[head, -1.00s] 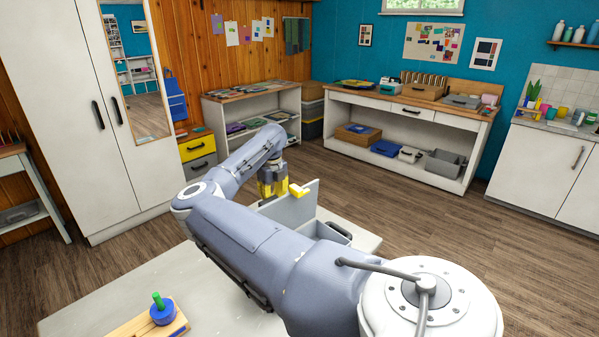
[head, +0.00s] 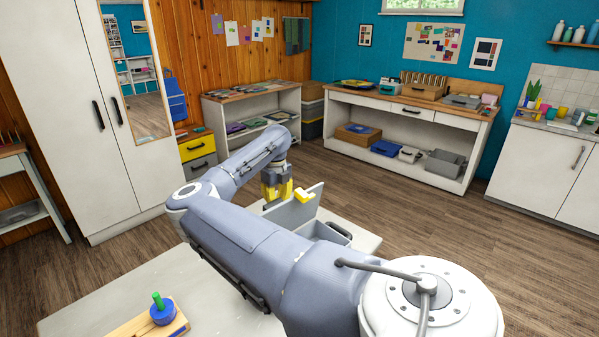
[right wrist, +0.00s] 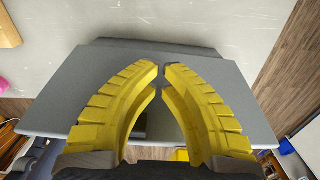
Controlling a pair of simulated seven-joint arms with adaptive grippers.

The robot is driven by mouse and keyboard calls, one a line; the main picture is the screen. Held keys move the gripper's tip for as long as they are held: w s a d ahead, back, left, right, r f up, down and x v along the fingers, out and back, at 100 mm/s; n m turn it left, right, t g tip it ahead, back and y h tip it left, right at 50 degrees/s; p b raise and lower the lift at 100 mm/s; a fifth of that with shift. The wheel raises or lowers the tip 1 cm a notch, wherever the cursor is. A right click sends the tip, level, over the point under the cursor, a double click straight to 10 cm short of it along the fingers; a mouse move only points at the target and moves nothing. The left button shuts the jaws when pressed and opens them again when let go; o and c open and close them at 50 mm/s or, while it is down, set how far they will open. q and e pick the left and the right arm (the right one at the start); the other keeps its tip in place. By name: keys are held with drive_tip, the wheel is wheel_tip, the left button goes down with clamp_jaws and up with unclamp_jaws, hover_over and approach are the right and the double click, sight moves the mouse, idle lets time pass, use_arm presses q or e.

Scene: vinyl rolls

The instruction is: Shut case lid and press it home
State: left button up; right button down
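The grey case (head: 322,233) stands on the pale table, with a dark handle (head: 340,230) on its right side. Its lid (head: 291,212) is raised and stands steeply above the body. A yellow piece (head: 304,195) shows at the lid's top edge; I cannot tell whether it belongs to the lid or to my fingers. My right gripper (head: 277,191) is just behind the lid, fingers pointing down. In the right wrist view its yellow fingertips (right wrist: 162,70) nearly meet, with nothing seen between them, over a grey panel (right wrist: 85,95). Contact cannot be made out. My left gripper is out of view.
The pale table (head: 130,285) has free room at its left. A wooden block (head: 150,322) carrying a blue disc (head: 163,312) with a green peg lies at its near edge. My right arm crosses above the table and hides part of it.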

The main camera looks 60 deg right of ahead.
sight(288, 210)
drive_tip(key=shift+s, duration=0.1)
drive_tip(key=shift+s+a+f, duration=0.15)
drive_tip(key=shift+s+a, duration=0.1)
drive_tip(key=shift+s, duration=0.55)
drive_tip(key=shift+s+a+f, duration=0.1)
drive_tip(key=shift+s+a, duration=0.1)
drive_tip(key=shift+s, duration=0.65)
drive_tip(key=shift+s+a+f, duration=0.15)
drive_tip(key=shift+s+f, duration=0.05)
drive_tip(key=shift+s, duration=0.25)
drive_tip(key=shift+s+a+f, duration=0.1)
drive_tip(key=shift+s+f, duration=0.1)
drive_tip(key=shift+s, duration=0.25)
drive_tip(key=shift+s+a+f, duration=0.2)
drive_tip(key=shift+s+f, duration=0.1)
drive_tip(key=shift+s, duration=0.35)
